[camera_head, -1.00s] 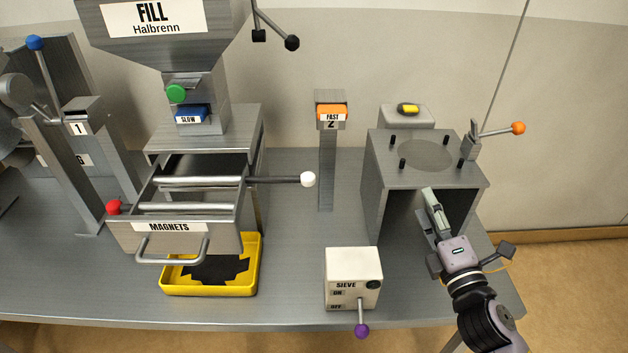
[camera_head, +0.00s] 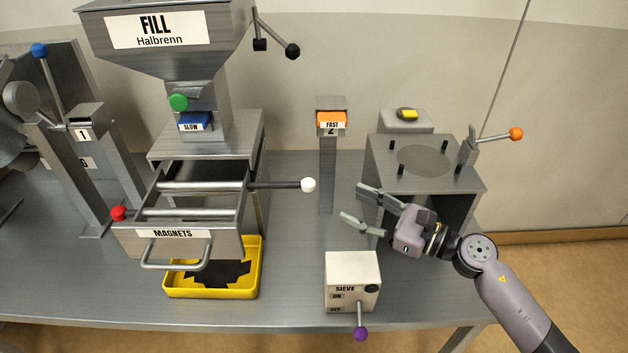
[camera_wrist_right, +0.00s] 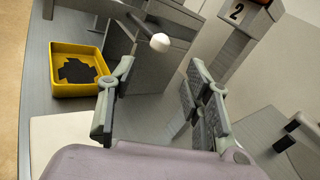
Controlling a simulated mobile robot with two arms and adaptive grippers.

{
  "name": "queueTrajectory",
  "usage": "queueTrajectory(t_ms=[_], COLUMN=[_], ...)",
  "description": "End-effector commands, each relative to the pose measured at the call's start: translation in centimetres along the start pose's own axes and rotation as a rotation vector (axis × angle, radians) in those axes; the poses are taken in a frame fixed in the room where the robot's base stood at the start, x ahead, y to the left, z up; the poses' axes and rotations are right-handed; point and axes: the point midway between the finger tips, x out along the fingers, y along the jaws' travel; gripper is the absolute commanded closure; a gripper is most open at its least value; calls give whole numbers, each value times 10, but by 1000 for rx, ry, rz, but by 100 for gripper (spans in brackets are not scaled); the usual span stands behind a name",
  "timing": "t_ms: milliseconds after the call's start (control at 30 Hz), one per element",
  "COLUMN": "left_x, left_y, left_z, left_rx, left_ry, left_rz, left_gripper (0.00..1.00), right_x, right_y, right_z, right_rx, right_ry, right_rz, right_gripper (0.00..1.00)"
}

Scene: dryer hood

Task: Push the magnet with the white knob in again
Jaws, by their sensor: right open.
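The white knob (camera_head: 308,185) sits at the end of a dark rod that sticks out to the right from the magnet drawer (camera_head: 178,238). The rod lines up with the rear bar (camera_head: 198,186) across the open drawer. My right gripper (camera_head: 354,206) is open and empty, to the right of the knob and apart from it, with its fingers pointing left. In the right wrist view the white knob (camera_wrist_right: 159,42) shows beyond and between the open fingers. A red knob (camera_head: 119,213) is on the left side of the drawer, near the front bar. My left gripper is not in view.
A white SIEVE box (camera_head: 352,281) with a purple-knobbed lever stands in front. A post with an orange FAST block (camera_head: 331,122) stands behind my right gripper. A grey open-fronted housing (camera_head: 424,172) is at the right. A yellow tray (camera_head: 212,285) lies under the drawer.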

Motion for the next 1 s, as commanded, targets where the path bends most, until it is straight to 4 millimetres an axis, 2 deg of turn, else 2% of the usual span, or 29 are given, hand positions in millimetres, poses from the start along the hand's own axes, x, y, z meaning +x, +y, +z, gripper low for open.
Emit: queueTrajectory(t_ms=[33, 300, 500, 700, 933, 1000], left_x=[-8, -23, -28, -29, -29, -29], left_y=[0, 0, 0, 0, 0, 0], left_z=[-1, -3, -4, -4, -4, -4], left_rx=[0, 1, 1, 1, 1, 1], left_ry=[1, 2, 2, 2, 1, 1], left_rz=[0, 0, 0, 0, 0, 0], left_gripper=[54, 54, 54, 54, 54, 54], right_x=[13, 70, 99, 110, 110, 110], right_y=[-2, -1, -1, -1, 0, 0], right_z=[5, 4, 2, 1, 0, 0], right_rx=[2, 5, 4, 2, 2, 2], right_ry=[-4, -3, -2, -1, -1, -1], right_rz=[-2, -2, -2, -2, -2, -2], right_gripper=[54, 54, 54, 54, 54, 58])
